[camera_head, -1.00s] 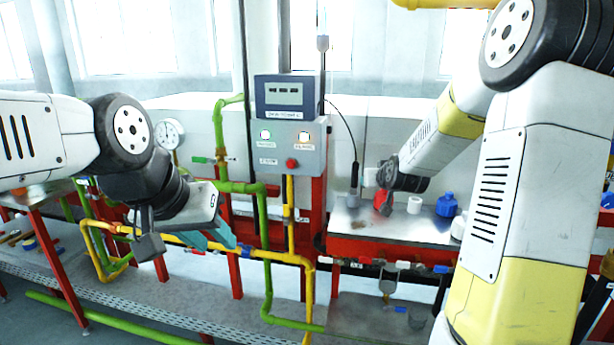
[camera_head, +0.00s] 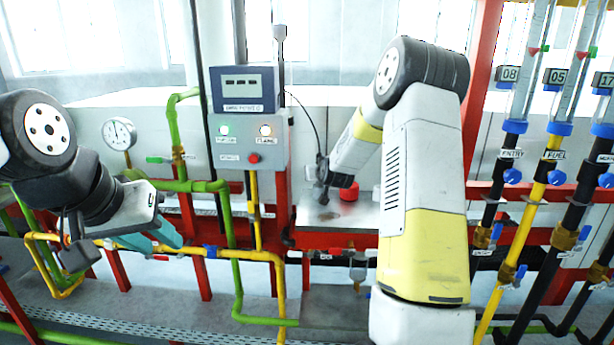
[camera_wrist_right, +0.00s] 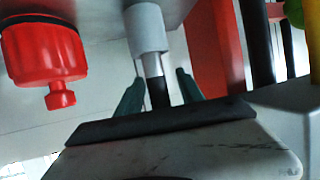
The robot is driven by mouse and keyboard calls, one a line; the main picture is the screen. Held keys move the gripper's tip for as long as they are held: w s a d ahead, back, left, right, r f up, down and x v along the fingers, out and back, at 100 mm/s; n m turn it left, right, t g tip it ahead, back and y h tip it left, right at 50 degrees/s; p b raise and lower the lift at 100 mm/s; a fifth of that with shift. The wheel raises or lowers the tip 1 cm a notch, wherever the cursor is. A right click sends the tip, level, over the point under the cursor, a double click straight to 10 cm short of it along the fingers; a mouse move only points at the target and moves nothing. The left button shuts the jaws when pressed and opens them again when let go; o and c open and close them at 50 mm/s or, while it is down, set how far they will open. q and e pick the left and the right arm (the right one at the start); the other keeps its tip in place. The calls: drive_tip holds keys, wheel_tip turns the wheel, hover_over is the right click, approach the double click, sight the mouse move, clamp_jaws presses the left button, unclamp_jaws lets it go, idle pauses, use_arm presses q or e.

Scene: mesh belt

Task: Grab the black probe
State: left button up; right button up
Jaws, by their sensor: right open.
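The black probe (camera_head: 321,169) stands upright on the metal-topped red bench, with a thin black cable rising to the blue-grey meter (camera_head: 243,90). In the right wrist view the probe (camera_wrist_right: 159,92) shows a grey sleeve, a shiny section and a black part. My right gripper (camera_wrist_right: 158,94) is open, with its teal fingers on either side of the black part. I cannot tell whether they touch it. In the head view the right fingers are hard to make out beside the probe. My left gripper (camera_head: 158,240) hangs at the left, away from the probe, its teal fingers apart and empty.
Green and yellow pipes (camera_head: 235,270) run below the meter. A pressure gauge (camera_head: 119,134) is at the left, and a rack of valves and labelled pipes (camera_head: 545,190) is at the right.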

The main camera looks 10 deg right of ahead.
clamp_jaws()
